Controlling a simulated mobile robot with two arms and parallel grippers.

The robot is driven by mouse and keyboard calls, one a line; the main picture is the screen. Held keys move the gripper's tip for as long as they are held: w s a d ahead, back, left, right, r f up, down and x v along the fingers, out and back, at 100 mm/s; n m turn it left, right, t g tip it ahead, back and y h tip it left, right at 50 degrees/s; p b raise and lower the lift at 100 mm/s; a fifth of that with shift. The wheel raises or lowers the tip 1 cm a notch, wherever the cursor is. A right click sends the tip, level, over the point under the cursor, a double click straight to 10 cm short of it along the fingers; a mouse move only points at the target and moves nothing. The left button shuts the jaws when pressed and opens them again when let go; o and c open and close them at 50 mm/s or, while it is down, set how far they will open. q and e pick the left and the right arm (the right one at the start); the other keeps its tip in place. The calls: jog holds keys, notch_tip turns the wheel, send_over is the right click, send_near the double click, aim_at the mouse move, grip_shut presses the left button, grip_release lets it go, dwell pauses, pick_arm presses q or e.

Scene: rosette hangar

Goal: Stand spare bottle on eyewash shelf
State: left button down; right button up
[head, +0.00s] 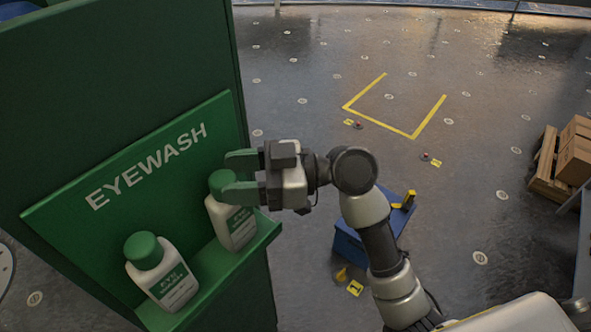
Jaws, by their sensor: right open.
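The green eyewash shelf (209,268) juts out below a sign panel lettered EYEWASH (150,165). Two white bottles with green caps and green labels are on it. The front-left bottle (147,257) stands upright, clear of the gripper. The right bottle (222,215) appears to stand upright near the shelf's right end. My right gripper (227,174) is open, its green fingers at the cap of the right bottle, one on each side. The lower finger hides part of the cap and neck; contact cannot be told. My left gripper is out of view.
A tall dark green cabinet (110,60) carries the shelf. A blue box (352,248) with yellow items is on the floor below my right arm. Cartons (575,150) on a wooden pallet stand at the far right. The floor around the yellow marking (378,128) is mostly open.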

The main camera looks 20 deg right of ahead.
jog(key=s+d+b, duration=0.1)
jog(key=d+b, duration=0.3)
jog(key=d, duration=0.6)
jog(key=shift+s+d, duration=0.25)
jog(key=shift+s, duration=0.1)
